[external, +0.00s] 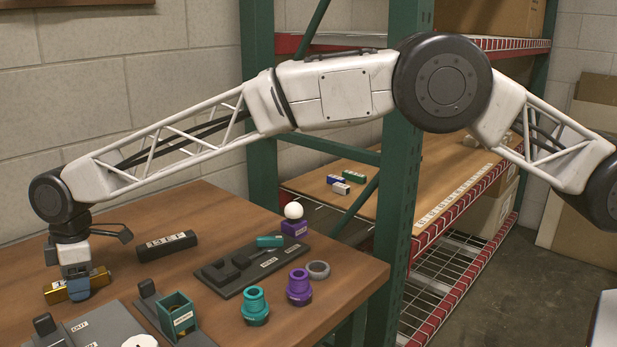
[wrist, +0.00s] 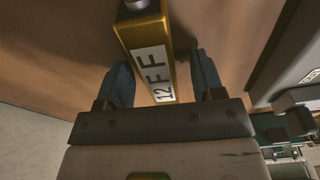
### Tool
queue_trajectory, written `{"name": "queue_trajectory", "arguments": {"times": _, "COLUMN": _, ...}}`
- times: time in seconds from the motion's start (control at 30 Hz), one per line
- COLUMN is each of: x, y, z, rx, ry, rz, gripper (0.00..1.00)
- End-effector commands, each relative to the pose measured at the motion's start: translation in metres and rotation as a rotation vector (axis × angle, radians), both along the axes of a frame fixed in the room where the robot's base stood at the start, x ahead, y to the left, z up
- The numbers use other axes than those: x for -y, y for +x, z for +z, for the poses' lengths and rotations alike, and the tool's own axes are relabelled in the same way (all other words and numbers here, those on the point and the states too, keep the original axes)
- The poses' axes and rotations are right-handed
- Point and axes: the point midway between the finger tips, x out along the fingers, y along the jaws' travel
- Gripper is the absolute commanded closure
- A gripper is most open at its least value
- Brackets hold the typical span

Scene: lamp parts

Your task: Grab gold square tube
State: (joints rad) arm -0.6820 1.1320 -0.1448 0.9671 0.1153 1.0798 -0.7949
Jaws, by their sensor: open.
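The gold square tube (external: 95,281) lies on the wooden table at the far left in the external view, under my gripper (external: 78,290). In the wrist view the gold square tube (wrist: 150,50) has a white label reading "12 F F" and a round metal piece at its far end. My gripper (wrist: 163,85) is open, with one dark finger on each side of the tube. A small gap shows between the fingers and the tube's sides. The tube's near end is hidden by the gripper body.
A black labelled tube (external: 167,245) lies to the right. A dark grey tray (external: 240,275) holds a teal piece. A teal square part (external: 176,312) stands in a grey fixture. Teal (external: 255,305) and purple (external: 299,287) round parts stand near the table's right edge. A green shelf post (external: 402,150) rises behind.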

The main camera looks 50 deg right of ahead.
Motion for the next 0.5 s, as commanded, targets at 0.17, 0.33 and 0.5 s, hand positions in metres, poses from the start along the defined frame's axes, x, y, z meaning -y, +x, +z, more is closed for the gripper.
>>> {"name": "queue_trajectory", "arguments": {"times": 0.17, "x": -0.0001, "y": -0.0001, "z": 0.0002, "rx": 0.000, "ry": 0.000, "rz": 0.000, "gripper": 0.38}}
{"name": "queue_trajectory", "arguments": {"times": 0.33, "x": -0.0001, "y": -0.0001, "z": 0.0002, "rx": 0.000, "ry": 0.000, "rz": 0.000, "gripper": 0.38}}
{"name": "queue_trajectory", "arguments": {"times": 0.5, "x": -0.0001, "y": -0.0001, "z": 0.0002, "rx": 0.000, "ry": 0.000, "rz": 0.000, "gripper": 0.47}}
